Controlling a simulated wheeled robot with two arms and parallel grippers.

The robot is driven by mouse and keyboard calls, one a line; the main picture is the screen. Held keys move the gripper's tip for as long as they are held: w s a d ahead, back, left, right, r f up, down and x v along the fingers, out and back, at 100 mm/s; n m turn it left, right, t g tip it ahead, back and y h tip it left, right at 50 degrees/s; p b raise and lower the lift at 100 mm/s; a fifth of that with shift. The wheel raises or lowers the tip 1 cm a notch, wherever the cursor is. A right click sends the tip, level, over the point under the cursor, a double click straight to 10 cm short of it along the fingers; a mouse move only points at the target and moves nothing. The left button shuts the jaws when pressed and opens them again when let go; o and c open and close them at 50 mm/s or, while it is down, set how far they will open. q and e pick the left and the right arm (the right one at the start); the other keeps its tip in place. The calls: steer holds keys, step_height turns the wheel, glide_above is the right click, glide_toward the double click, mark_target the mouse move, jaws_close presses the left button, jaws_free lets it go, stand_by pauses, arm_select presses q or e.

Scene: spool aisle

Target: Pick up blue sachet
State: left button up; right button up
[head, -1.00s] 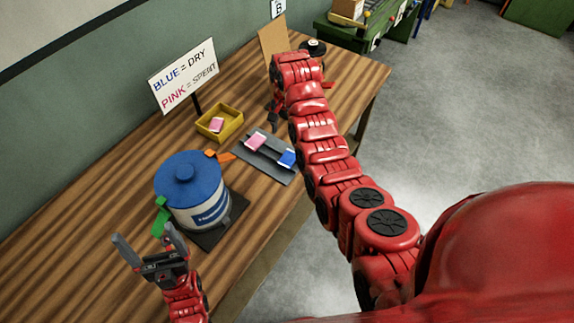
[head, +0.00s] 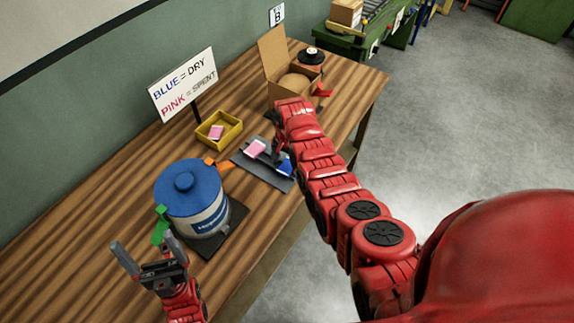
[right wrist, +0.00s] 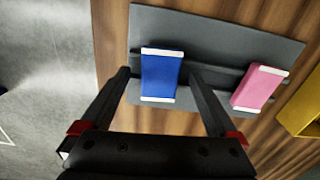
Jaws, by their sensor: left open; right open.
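The blue sachet (right wrist: 161,75) lies on a dark grey tray (right wrist: 215,38), with white bands at its ends. In the head view the sachet (head: 285,167) is partly hidden by my right arm. My right gripper (right wrist: 159,80) is open; in the right wrist view its fingers show on either side of the sachet, and I cannot tell how high above the tray they are. A pink sachet (right wrist: 259,87) lies on the same tray, to the right in that view. My left gripper (head: 145,257) is open and empty, at the front left by the blue-lidded tub.
The blue-lidded tub (head: 190,200) stands on a dark base. A yellow bin (head: 231,133) holds a pink sachet. A sign (head: 182,84) reads blue dry, pink spent. An open cardboard box (head: 284,92) stands at the table's far end. Bare wood lies left of the tub.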

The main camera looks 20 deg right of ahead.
steer(key=c, duration=1.4)
steer(key=shift+c, duration=0.2)
